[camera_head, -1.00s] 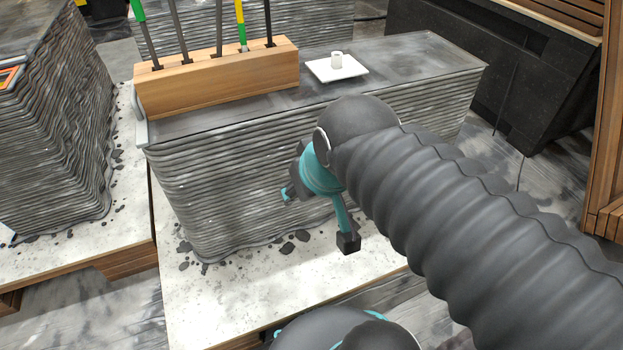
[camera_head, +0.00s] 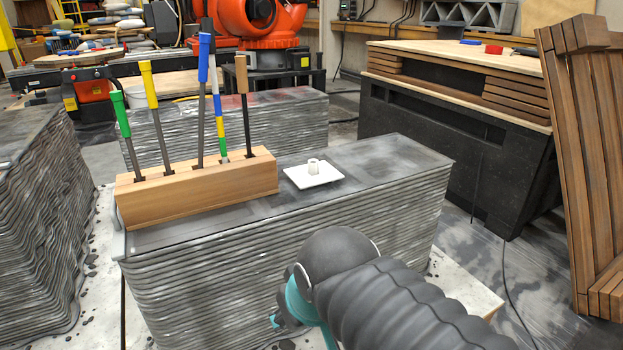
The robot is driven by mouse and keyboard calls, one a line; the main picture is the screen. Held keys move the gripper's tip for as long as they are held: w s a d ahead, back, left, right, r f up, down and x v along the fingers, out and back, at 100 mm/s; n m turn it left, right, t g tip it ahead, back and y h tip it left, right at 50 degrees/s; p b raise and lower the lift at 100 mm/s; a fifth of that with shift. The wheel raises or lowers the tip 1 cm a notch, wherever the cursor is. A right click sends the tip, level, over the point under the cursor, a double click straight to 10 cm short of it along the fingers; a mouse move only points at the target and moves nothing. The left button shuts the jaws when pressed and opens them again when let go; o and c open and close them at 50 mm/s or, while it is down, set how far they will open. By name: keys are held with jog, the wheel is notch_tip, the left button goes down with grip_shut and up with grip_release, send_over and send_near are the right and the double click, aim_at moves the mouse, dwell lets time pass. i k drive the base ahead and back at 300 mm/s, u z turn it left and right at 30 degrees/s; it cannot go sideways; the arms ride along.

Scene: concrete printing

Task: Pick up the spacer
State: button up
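The spacer looks to be the small white ring-like piece (camera_head: 314,166) standing on a square white plate (camera_head: 329,179). The plate lies on top of the grey layered concrete block (camera_head: 390,160), right of the wooden tool holder. My arm comes in from the lower right, in front of the block. Its teal and dark end part (camera_head: 292,300) shows low before the block's front face, below the top and well apart from the spacer. The gripper's fingers cannot be made out; they are hidden or cut off by the bottom edge.
A wooden holder (camera_head: 200,188) with several upright long-handled tools stands left of the plate. Another layered block (camera_head: 35,220) is at the left. A dark workbench (camera_head: 450,130) and a slatted wooden piece (camera_head: 585,160) are at the right. An orange robot (camera_head: 250,30) stands behind.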

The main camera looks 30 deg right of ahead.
aim_at(314, 173)
jog(key=u, duration=0.2)
jog(key=k, duration=1)
jog(key=z, duration=0.6)
jog(key=i, duration=1)
jog(key=u, duration=0.05)
